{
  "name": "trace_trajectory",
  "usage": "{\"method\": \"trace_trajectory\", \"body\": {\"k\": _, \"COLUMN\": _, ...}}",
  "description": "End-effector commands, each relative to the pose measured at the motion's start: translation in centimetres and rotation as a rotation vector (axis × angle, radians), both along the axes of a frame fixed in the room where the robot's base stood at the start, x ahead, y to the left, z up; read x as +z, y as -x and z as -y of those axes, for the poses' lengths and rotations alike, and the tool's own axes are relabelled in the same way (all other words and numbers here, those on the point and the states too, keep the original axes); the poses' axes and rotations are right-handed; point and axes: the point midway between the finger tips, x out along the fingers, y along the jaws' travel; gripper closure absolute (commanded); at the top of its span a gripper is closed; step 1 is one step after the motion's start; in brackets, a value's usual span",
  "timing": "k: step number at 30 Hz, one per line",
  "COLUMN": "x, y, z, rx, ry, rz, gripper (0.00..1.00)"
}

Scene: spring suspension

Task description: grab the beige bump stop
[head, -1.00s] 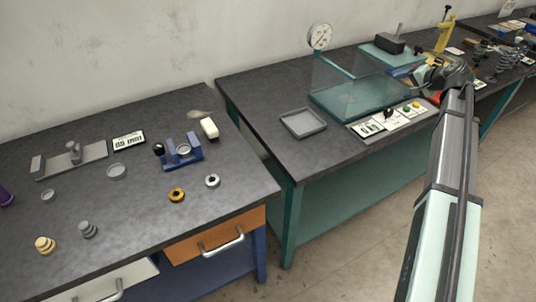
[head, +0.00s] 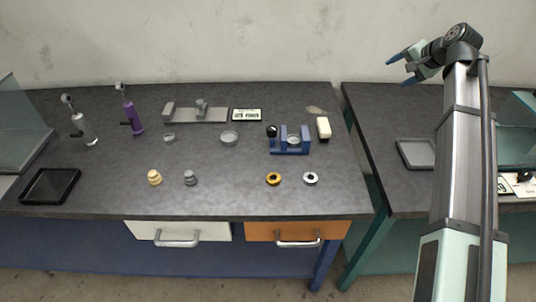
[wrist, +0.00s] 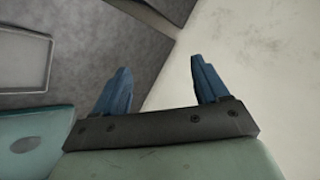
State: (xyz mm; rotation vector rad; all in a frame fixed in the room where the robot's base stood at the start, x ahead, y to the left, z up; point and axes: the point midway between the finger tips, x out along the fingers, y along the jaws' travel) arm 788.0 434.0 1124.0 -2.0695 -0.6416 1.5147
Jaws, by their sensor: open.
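The beige bump stop (head: 154,177) is a small stepped cone. It stands upright on the dark grey bench top, left of centre in the head view. A similar grey bump stop (head: 190,178) stands just to its right. My gripper (head: 396,68) is open and empty, with blue fingers. It is raised in front of the wall at the upper right, well to the right of the beige bump stop. The wrist view also shows my open fingers (wrist: 160,88), with nothing between them. The bump stop is out of the wrist view.
Purple (head: 133,118) and silver (head: 84,129) upright tools stand behind left. A black tray (head: 50,186) lies left. Bench in front is clear.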

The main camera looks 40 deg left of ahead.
Motion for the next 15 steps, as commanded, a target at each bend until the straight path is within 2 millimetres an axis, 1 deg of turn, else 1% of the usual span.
{"method": "trace_trajectory", "body": {"k": 1, "x": -0.4, "y": 1.5, "z": -2.5, "rx": 0.037, "ry": 0.02, "rz": -0.008, "gripper": 0.26}}
{"method": "trace_trajectory", "body": {"k": 3, "x": -0.9, "y": 3.4, "z": -5.2, "rx": 0.082, "ry": 0.049, "rz": -0.017, "gripper": 0.26}}
{"method": "trace_trajectory", "body": {"k": 5, "x": -1.4, "y": 5.2, "z": -7.5, "rx": 0.119, "ry": 0.074, "rz": -0.025, "gripper": 0.26}}
{"method": "trace_trajectory", "body": {"k": 6, "x": -1.7, "y": 6.4, "z": -9.0, "rx": 0.143, "ry": 0.092, "rz": -0.029, "gripper": 0.26}}
{"method": "trace_trajectory", "body": {"k": 8, "x": -2.1, "y": 8.2, "z": -11.1, "rx": 0.181, "ry": 0.117, "rz": -0.036, "gripper": 0.26}}
{"method": "trace_trajectory", "body": {"k": 9, "x": -2.4, "y": 9.5, "z": -12.5, "rx": 0.205, "ry": 0.135, "rz": -0.039, "gripper": 0.26}}
{"method": "trace_trajectory", "body": {"k": 11, "x": -2.8, "y": 11.5, "z": -14.6, "rx": 0.241, "ry": 0.16, "rz": -0.044, "gripper": 0.26}}
{"method": "trace_trajectory", "body": {"k": 12, "x": -3.1, "y": 12.8, "z": -15.9, "rx": 0.265, "ry": 0.179, "rz": -0.047, "gripper": 0.26}}
{"method": "trace_trajectory", "body": {"k": 14, "x": -3.5, "y": 14.9, "z": -17.8, "rx": 0.302, "ry": 0.204, "rz": -0.049, "gripper": 0.26}}
{"method": "trace_trajectory", "body": {"k": 15, "x": -3.8, "y": 16.3, "z": -19.0, "rx": 0.324, "ry": 0.222, "rz": -0.051, "gripper": 0.26}}
